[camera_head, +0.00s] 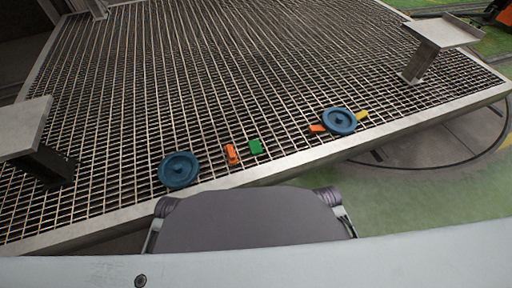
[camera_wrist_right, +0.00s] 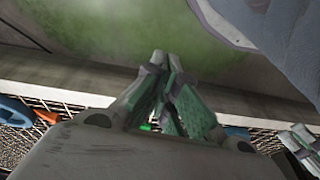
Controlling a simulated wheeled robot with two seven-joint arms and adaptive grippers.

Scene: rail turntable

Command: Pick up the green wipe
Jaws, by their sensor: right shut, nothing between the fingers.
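The green wipe (camera_head: 256,147) is a small green block lying on the metal grating near its front edge, just right of an orange piece. In the right wrist view only a bright green sliver of the wipe (camera_wrist_right: 146,127) shows behind the fingers. My right gripper (camera_wrist_right: 166,62) is shut and empty, its fingers pointing toward the grating's edge and the floor. It does not show in the head view. A pale and teal part at the right edge of the wrist view looks like my left gripper (camera_wrist_right: 303,145); its jaw state is unclear.
On the grating lie blue discs (camera_head: 178,169) (camera_head: 339,121), orange pieces (camera_head: 232,154) (camera_head: 317,128) and a yellow piece (camera_head: 362,115). Raised metal plates on posts (camera_head: 25,128) (camera_head: 440,32) stand at both sides. The grating (camera_head: 170,70) behind the pieces is clear.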

